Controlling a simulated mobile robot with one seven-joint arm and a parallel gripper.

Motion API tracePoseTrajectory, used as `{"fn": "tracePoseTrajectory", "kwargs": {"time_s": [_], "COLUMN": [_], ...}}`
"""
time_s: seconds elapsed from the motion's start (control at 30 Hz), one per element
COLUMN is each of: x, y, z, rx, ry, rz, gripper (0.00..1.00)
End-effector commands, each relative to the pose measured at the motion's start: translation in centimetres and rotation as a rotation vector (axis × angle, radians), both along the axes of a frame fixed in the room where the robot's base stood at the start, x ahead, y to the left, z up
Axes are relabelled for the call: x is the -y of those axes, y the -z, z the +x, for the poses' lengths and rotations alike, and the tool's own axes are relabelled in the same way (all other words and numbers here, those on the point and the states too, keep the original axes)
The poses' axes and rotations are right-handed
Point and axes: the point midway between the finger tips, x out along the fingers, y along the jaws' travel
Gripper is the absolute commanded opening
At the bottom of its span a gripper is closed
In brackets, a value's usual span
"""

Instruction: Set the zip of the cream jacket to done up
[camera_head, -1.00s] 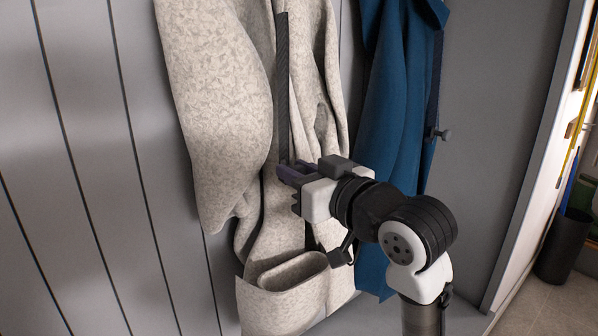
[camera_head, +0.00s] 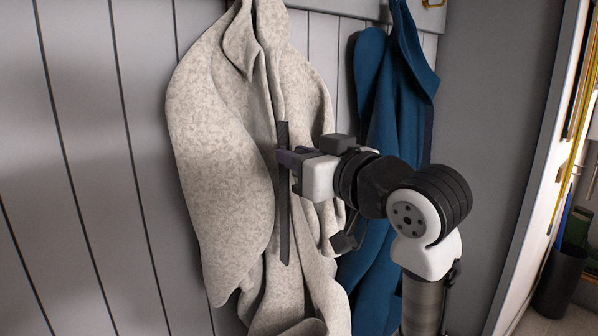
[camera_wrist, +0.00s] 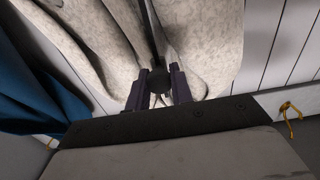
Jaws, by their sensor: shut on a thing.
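The cream jacket (camera_head: 215,150) hangs against the panelled wall, with mottled cloth and soft folds. Its zip (camera_head: 284,225) is a dark, straight, nearly upright strip down the front. My gripper (camera_head: 284,158) is at the upper part of this strip, coming from the right. More of the strip lies below the gripper than above it. In the wrist view my gripper (camera_wrist: 159,84) is shut on a small dark zip pull (camera_wrist: 158,78) between its purple fingers. The fingers hide part of the pull and the zip there.
A blue jacket (camera_head: 385,120) hangs just right of the cream one, behind my arm. A brass hook (camera_head: 433,4) is on the rail at the top right. A dark bin (camera_head: 560,285) stands on the floor at far right. The panelled wall at left is clear.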

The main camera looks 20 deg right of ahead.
Motion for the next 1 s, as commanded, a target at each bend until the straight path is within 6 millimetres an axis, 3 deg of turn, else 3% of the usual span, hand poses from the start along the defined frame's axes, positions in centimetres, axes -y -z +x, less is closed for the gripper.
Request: {"fn": "tracePoseTrajectory", "kwargs": {"time_s": [0.03,0.17,0.6,0.63,0.73,1.0], "x": [0.0,0.0,0.0,0.0,0.0,0.0], "y": [-1.2,-2.2,-2.5,-2.5,-2.5,-2.4], "z": [0.0,0.0,0.0,0.0,0.0,0.0], "rx": [0.003,0.002,0.004,0.004,0.004,0.001], "ry": [-0.001,-0.001,0.000,0.000,0.000,0.000], "rz": [0.000,0.001,0.001,0.001,0.001,0.000], "gripper": [0.00,0.00,0.00,0.26,0.39,0.42]}}
